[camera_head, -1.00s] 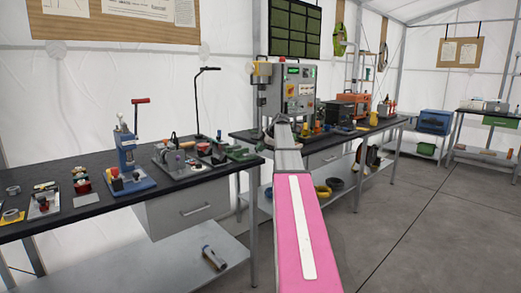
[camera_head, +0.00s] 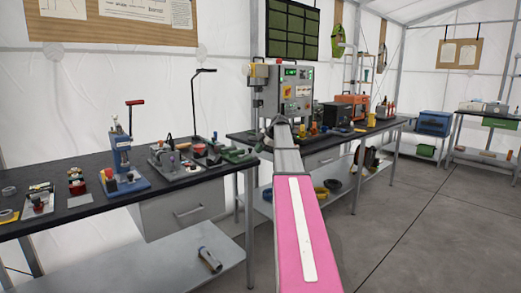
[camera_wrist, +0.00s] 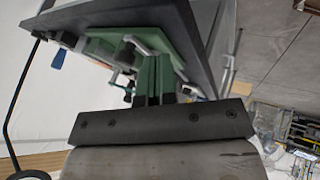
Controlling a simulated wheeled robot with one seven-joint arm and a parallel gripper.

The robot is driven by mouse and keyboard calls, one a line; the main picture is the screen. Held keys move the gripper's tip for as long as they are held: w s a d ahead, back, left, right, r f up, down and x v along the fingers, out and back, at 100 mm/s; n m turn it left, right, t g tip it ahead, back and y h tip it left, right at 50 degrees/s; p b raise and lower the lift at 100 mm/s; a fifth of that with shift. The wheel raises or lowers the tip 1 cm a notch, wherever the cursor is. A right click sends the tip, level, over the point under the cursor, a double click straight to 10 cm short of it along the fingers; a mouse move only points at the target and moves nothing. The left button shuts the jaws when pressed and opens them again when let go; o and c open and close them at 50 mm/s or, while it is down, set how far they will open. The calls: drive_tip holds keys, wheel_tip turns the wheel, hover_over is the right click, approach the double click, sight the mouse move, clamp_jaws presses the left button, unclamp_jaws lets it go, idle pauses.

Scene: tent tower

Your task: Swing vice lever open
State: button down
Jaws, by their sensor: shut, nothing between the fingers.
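The green vice (camera_head: 238,155) sits at the right end of the near bench in the head view. In the wrist view the green vice (camera_wrist: 158,38) shows at the top middle, tilted, with small metal lever parts (camera_wrist: 128,50) on its left side. I cannot tell exactly how the lever is turned. My gripper (camera_wrist: 158,80) is shut and empty, with its fingers close in front of the vice; I cannot tell whether they touch it. In the head view my pink and grey arm reaches forward past the bench end, and the fingertips are too small to make out.
The near black bench (camera_head: 75,215) holds a blue press (camera_head: 123,160), a black lamp (camera_head: 194,105) and several small fixtures. A grey control box (camera_head: 292,92) and an orange unit (camera_head: 352,104) stand on the far bench. The floor (camera_head: 420,230) to the right is clear.

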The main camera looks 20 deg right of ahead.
drive_tip(key=v, duration=1)
drive_tip(key=shift+s+d, duration=0.2)
drive_tip(key=shift+d, duration=0.15)
drive_tip(key=s+a+f+m+g+h, duration=0.1)
drive_tip(key=s+a+f+m, duration=0.2)
drive_tip(key=a+f, duration=0.45)
drive_tip(key=s+a+f+m+g, duration=0.1)
drive_tip(key=s+a+f+m, duration=0.25)
drive_tip(key=f, duration=0.65)
drive_tip(key=s+a+f+m+g+h, duration=0.1)
drive_tip(key=s+a+f+m, duration=0.25)
drive_tip(key=a+f, duration=0.4)
drive_tip(key=s+a+f+m+h, duration=0.2)
drive_tip(key=s+a+f+m, duration=0.2)
drive_tip(key=s+f, duration=0.6)
drive_tip(key=s+a+f+m+g+h, duration=0.1)
drive_tip(key=s+a+f+m, duration=0.4)
drive_tip(key=s+f, duration=0.5)
drive_tip(key=shift+s+a+g+h, duration=0.3)
drive_tip(key=shift+s+a+h, duration=0.1)
drive_tip(key=shift+s+a, duration=0.4)
drive_tip(key=shift+f, duration=0.1)
